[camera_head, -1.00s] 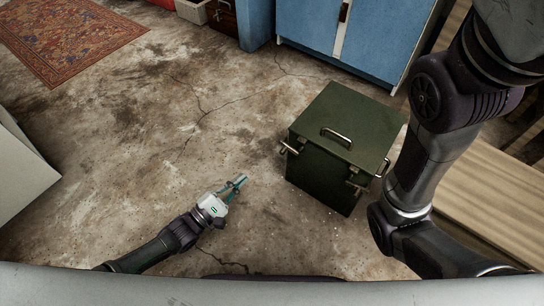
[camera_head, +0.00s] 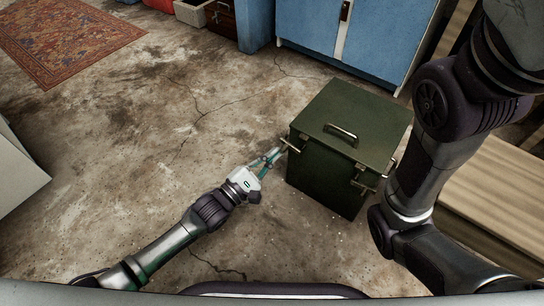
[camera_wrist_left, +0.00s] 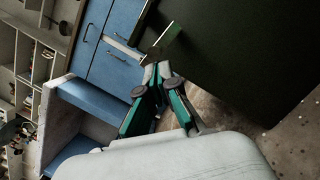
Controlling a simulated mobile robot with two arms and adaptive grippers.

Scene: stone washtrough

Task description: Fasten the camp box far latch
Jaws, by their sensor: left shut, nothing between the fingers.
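The camp box (camera_head: 350,123) is a dark green box on the floor, with its lid down and a metal handle (camera_head: 340,133) on top. A latch (camera_head: 291,146) sticks out at its left side. Another latch (camera_head: 364,185) is on the front and one shows at the right edge. My left gripper (camera_head: 277,154) is shut and empty, with its tips close beside the left-side latch; touching or not is unclear. In the left wrist view, the fingertips (camera_wrist_left: 158,70) are just below the latch bar (camera_wrist_left: 163,42), against the dark box wall. My right gripper is out of view.
A blue cabinet (camera_head: 385,40) stands behind the box. A wooden slatted surface (camera_head: 495,200) is on the right, beyond my right arm. A patterned rug (camera_head: 60,35) lies at far left. The stained floor left of the box is open.

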